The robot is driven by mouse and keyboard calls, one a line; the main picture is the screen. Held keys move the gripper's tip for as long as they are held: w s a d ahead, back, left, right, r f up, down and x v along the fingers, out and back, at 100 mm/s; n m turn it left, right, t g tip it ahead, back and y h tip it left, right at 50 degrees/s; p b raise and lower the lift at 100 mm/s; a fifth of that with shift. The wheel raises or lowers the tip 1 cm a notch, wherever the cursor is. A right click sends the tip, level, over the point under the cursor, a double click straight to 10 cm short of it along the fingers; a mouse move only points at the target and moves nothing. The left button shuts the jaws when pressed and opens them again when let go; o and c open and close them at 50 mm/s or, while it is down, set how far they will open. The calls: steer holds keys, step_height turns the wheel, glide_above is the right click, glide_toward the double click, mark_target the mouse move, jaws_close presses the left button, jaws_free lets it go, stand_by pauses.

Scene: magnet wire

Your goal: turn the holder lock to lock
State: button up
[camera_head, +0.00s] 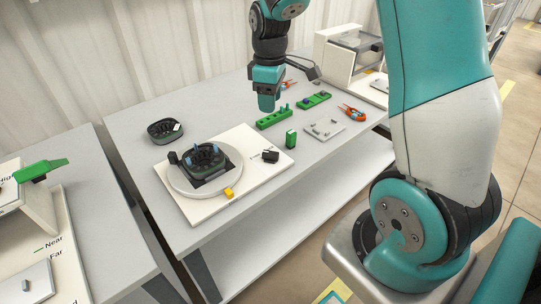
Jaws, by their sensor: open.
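A dark holder (205,160) with light-blue pegs sits on a round grey turntable (182,186) on a white board (249,140). A small yellow piece (229,192) is at the turntable's front edge, and a small black block (270,156) is on the board to the right. I cannot tell from this view which part is the holder lock or how it is turned. My gripper (267,108) points down above the table, behind and to the right of the holder, apart from it. It is open and nothing shows held in it; its fingers are small here.
A second dark part (165,130) lies at the table's back left. Green blocks (274,119), a small green box (291,138), a grey plate (325,129) and orange-handled pliers (352,112) lie to the right. A white machine (340,60) stands at the far end. The table's front left is clear.

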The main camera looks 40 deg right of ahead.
mark_target(271, 153)
step_height(271, 153, down, 17)
steer(key=shift+f+b, duration=0.1)
steer(key=shift+b, duration=0.4)
jaws_close()
